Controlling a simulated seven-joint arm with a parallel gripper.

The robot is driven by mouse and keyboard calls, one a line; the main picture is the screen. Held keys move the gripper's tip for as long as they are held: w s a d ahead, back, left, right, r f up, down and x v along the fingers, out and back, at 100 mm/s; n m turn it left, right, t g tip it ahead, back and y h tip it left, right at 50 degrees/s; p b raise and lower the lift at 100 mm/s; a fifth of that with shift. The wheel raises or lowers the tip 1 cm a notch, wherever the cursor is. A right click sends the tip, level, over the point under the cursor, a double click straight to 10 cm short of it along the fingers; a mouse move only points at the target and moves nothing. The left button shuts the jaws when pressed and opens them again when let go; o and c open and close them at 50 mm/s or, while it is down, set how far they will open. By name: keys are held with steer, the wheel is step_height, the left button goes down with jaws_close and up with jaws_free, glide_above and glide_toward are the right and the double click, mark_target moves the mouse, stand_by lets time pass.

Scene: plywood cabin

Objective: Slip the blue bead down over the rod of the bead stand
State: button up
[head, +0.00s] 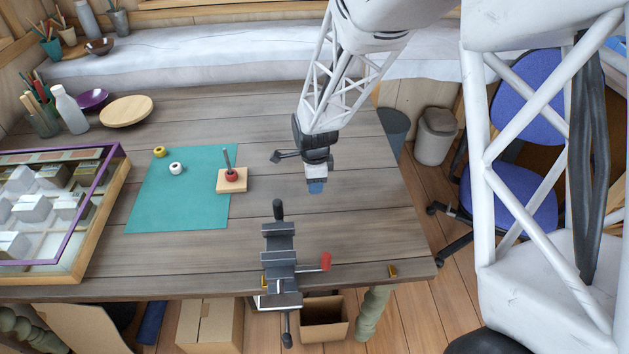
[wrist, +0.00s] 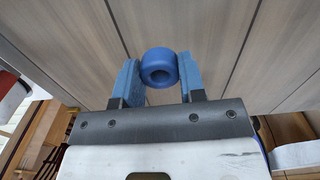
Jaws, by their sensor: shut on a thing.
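The blue bead (wrist: 159,68) is held between the two blue fingertips of my gripper (wrist: 160,80) in the wrist view, with its hole facing the camera. The bead stand has a square wooden base (head: 240,185) and an upright dark rod (head: 227,157). A red bead (head: 231,174) sits around the rod at the base.
A teal mat (head: 165,205) lies under part of the stand, with a yellow bead (head: 159,152) and a white bead (head: 176,168) on it. A vise (head: 280,250) with a red handle stands at the front edge. A glass-topped case (head: 95,215) is at left.

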steer(key=w+a+r, duration=0.3)
steer(key=a+r, duration=0.1)
steer(key=a, duration=0.4)
steer(key=w+a+r, duration=0.3)
steer(key=a+r, duration=0.2)
steer(key=a, duration=0.3)
steer(key=w+a+r, duration=0.3)
steer(key=a+r, duration=0.2)
steer(key=a, duration=0.3)
steer(key=shift+a, duration=0.2)
steer(key=shift+f, duration=0.2)
steer(key=shift+f, duration=3.6)
steer(key=shift+f, duration=0.1)
steer(key=o, duration=1)
